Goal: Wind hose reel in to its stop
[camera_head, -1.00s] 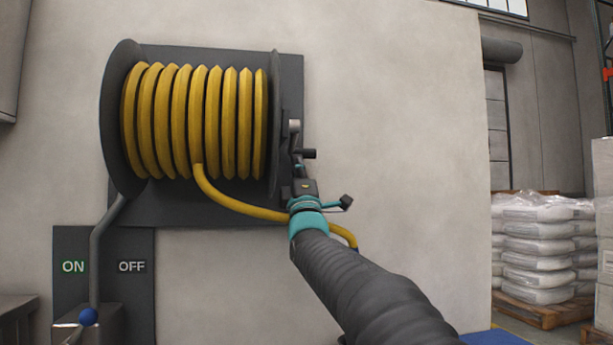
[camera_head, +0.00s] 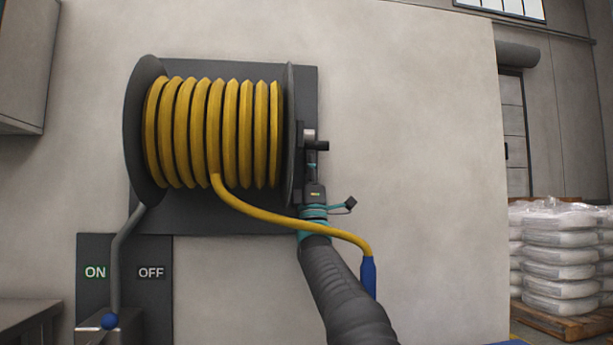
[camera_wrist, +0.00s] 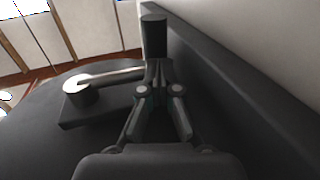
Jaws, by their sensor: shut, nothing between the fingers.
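The hose reel carries yellow hose (camera_head: 213,130) in several turns between dark flanges (camera_head: 146,130). A loose length of hose runs down right to a blue end piece (camera_head: 368,277), which hangs in front of the wall. The crank is on the reel's right side, with a pale hub (camera_head: 309,135) and a black handle (camera_head: 323,146). My gripper (camera_head: 312,167) is shut and empty, just below the handle. In the wrist view, my fingertips (camera_wrist: 158,68) are close to a black cylindrical handle (camera_wrist: 154,36); I cannot tell if they touch. The silver hub (camera_wrist: 79,87) is to their left.
An ON/OFF panel (camera_head: 152,300) with a blue-knobbed lever (camera_head: 109,321) is at lower left; the knob is below ON. A grey cabinet (camera_head: 22,70) is at upper left. White sacks (camera_head: 560,250) sit on a pallet (camera_head: 560,320) at right. The wall right of the reel is bare.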

